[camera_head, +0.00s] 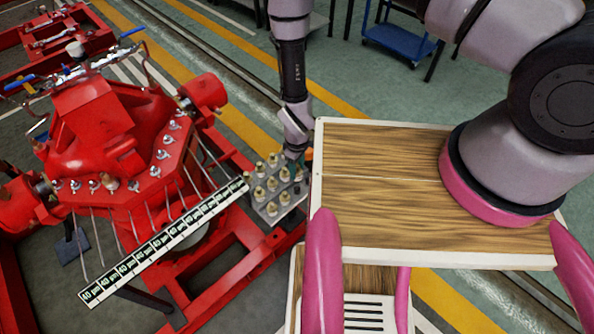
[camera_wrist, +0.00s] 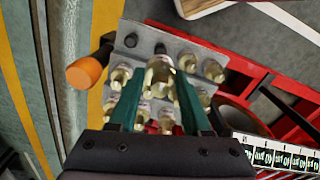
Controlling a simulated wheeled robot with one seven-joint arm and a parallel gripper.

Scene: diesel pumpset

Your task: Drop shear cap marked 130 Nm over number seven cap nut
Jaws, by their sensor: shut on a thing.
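My gripper (camera_head: 295,155) is at the right end of a grey rack (camera_head: 266,212) of pale brass caps in the head view. In the wrist view my gripper (camera_wrist: 160,80) has its teal fingers closed around one pale brass cap (camera_wrist: 159,70), at the rack's level. I cannot tell whether this cap is clear of the rack. Its marking is not readable, so I cannot tell if it is the 130 Nm one. A row of cap nuts (camera_head: 163,155) lines the flange of the red pumpset (camera_head: 105,130); their numbers are not readable.
A long label strip (camera_head: 165,240) lies left of the rack, over thin rods. An orange-ended item (camera_wrist: 87,72) is beside the rack. A blue cart (camera_head: 400,40) is far back.

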